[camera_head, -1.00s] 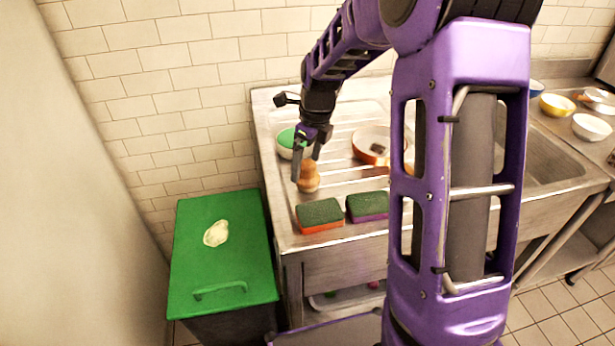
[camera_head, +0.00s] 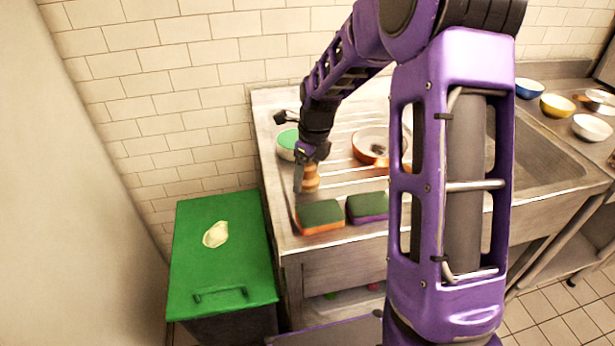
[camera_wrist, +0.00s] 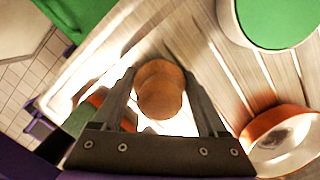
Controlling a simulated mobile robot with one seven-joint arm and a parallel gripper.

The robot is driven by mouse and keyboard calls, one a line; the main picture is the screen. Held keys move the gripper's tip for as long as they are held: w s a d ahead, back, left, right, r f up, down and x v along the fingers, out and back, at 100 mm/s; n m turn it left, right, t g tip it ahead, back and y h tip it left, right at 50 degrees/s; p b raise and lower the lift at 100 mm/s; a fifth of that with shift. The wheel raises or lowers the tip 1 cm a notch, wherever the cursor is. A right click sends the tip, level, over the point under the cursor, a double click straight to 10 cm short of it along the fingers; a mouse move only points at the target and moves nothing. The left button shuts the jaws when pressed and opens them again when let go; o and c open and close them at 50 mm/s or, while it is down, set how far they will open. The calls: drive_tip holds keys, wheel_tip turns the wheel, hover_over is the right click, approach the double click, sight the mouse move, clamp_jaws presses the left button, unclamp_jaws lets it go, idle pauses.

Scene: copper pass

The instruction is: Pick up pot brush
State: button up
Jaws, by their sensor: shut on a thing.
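The pot brush (camera_head: 312,181) is a tan wooden piece with a rounded top, standing on the ribbed metal drainboard behind the sponges. My gripper (camera_head: 306,176) is lowered around it, with a finger showing on its left side. In the wrist view the brush (camera_wrist: 160,92) sits between the two dark fingers of my gripper (camera_wrist: 164,100), which are shut on its round wooden top. The brush's underside is hidden in both views.
Two green-topped sponges (camera_head: 320,215) (camera_head: 368,207) lie in front. A green-and-white container (camera_head: 287,143) stands behind left, and an orange-rimmed pan (camera_head: 362,148) to the right. A green-lidded bin (camera_head: 222,252) stands left of the sink unit.

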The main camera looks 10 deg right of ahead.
wheel_tip(320, 180, up, 10)
drive_tip(key=shift+r+p, duration=0.1)
drive_tip(key=shift+p, duration=0.4)
drive_tip(key=o, duration=0.7)
drive_tip(key=c, duration=0.5)
drive_tip(key=w+p, duration=0.3)
drive_tip(key=w, duration=1.2)
drive_tip(key=shift+f+b, duration=0.9)
drive_tip(key=shift+f, duration=1.65)
